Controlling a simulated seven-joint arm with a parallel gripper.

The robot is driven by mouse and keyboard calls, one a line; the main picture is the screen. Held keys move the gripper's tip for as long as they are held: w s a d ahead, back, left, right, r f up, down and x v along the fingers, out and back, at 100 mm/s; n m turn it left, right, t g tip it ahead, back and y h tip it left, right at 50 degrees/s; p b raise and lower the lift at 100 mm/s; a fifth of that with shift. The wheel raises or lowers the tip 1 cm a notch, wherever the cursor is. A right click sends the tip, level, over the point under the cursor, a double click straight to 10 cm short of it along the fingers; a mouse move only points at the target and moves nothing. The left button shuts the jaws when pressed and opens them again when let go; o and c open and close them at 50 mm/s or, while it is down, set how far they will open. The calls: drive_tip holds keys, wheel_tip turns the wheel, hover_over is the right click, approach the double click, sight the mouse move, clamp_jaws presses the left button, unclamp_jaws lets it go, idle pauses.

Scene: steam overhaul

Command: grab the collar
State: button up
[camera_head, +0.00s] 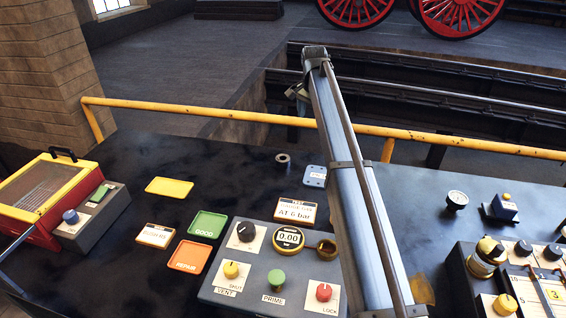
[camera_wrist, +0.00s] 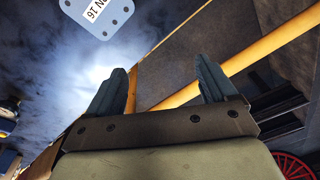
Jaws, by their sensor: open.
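A small grey metal ring (camera_head: 283,157), which looks like the collar, lies flat on the dark bench top near its far edge, left of my arm. My gripper (camera_wrist: 162,80) shows in the wrist view with its two dark fingers spread and nothing between them. The bench, the yellow rail and the floor lie beyond the fingers. The ring does not show in the wrist view. In the head view my arm reaches up past the yellow rail, and the fingers cannot be made out clearly.
A blue-grey plate (camera_head: 314,176) lies right of the ring; it also shows in the wrist view (camera_wrist: 97,12). A yellow rail (camera_head: 230,112) runs along the far edge. A control box (camera_head: 240,281), coloured trays including a green one (camera_head: 208,225), and a red-yellow case (camera_head: 45,195) stand nearer.

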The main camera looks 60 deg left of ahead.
drive_tip(key=n+g+h, duration=0.1)
hover_over(283, 156)
drive_tip(key=f, duration=0.1)
drive_tip(key=s, duration=0.1)
drive_tip(key=f, duration=0.9)
drive_tip(key=d+f, duration=0.1)
drive_tip(key=f, duration=0.4)
drive_tip(key=shift+w, duration=0.1)
drive_tip(key=c, duration=1.5)
drive_tip(key=shift+r, duration=0.15)
